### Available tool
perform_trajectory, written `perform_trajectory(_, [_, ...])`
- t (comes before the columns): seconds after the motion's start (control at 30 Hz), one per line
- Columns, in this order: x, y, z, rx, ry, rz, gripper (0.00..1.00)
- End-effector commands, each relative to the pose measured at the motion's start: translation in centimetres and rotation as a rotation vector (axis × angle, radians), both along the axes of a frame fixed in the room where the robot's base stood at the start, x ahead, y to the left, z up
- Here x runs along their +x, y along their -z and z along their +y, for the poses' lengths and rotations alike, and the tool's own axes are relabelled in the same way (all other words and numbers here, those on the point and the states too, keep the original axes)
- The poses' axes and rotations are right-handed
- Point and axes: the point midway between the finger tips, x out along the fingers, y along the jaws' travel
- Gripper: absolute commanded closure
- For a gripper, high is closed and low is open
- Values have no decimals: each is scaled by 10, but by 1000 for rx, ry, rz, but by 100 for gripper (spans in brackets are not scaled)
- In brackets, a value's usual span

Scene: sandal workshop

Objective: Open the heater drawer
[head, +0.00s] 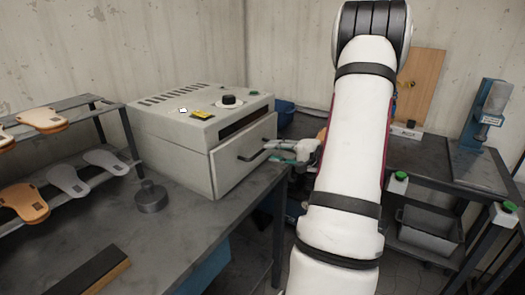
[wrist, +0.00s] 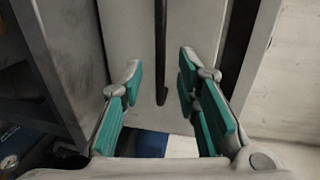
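The heater (head: 170,125) is a pale grey box on the workbench, with a black knob on top. Its drawer front (head: 230,170) is a flat grey panel with a thin dark bar handle (head: 252,156). A dark gap (head: 245,120) runs above the panel; I cannot tell how far the drawer stands out. My gripper (head: 278,152) is in front of the panel, near the handle's right end. In the wrist view my gripper (wrist: 160,75) is open, with teal pads apart. The handle (wrist: 161,55) runs between the fingertips in the picture, with clear space on both sides.
A sandal rack (head: 60,125) stands left of the heater. A dark round weight (head: 151,197) sits on the bench (head: 190,235) before it. Beyond my arm, a second table (head: 440,160) holds a blue press (head: 485,115). A gap separates the tables.

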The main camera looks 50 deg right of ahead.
Motion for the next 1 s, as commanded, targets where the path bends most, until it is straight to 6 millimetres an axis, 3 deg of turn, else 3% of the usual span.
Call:
perform_trajectory(0.1, [21, 4, 2, 1, -4, 0, 71])
perform_trajectory(0.3, [43, 8, 4, 0, -1, -1, 71])
perform_trajectory(0.7, [50, 10, 4, -1, 0, 0, 71])
perform_trajectory(0.83, [50, 10, 4, -1, 0, 0, 98])
perform_trajectory(1.0, [50, 10, 4, -1, 0, 0, 100])
